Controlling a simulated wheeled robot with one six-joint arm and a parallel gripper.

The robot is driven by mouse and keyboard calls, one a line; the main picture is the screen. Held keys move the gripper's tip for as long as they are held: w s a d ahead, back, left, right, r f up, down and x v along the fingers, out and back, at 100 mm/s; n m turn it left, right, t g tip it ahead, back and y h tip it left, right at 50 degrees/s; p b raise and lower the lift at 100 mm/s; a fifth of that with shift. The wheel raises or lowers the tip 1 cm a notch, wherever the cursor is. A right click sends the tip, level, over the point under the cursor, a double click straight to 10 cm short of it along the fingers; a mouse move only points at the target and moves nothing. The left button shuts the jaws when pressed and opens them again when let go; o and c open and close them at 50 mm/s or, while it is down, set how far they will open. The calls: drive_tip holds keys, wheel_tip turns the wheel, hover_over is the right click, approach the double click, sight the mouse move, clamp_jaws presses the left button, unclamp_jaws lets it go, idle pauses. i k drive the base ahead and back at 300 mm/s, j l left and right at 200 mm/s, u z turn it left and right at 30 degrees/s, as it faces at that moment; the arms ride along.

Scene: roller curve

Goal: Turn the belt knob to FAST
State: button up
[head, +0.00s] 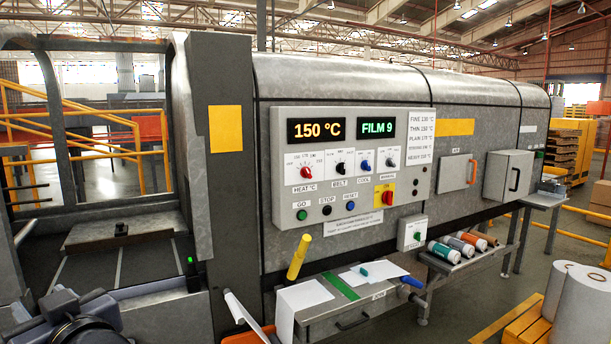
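The belt knob (340,168) is a small black knob on a white dial plate, above a "BELT" label, on the grey control panel (283,150). Its dial marks and the way it points are too small to read surely. A red heat knob (306,172) sits to its left and a blue cool knob (365,165) to its right. A dark grey end of my arm, seemingly my gripper (78,306), shows at the lower left corner, far from the panel. Its fingers cannot be made out clearly, and nothing is seen held in it.
Below the knobs are green, black and blue buttons and a red switch on a yellow plate (387,195). A yellow handle (298,257) rises in front of the machine. A shelf (340,312) with papers juts out below the panel. White rolls (582,305) stand at right.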

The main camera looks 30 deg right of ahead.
sight(341, 168)
drive_tip(key=i+l+z, duration=0.5)
drive_tip(key=i+l, duration=0.3)
drive_tip(key=l, duration=0.45)
drive_tip(key=i+l+z, duration=0.5)
drive_tip(key=i+l, duration=0.45)
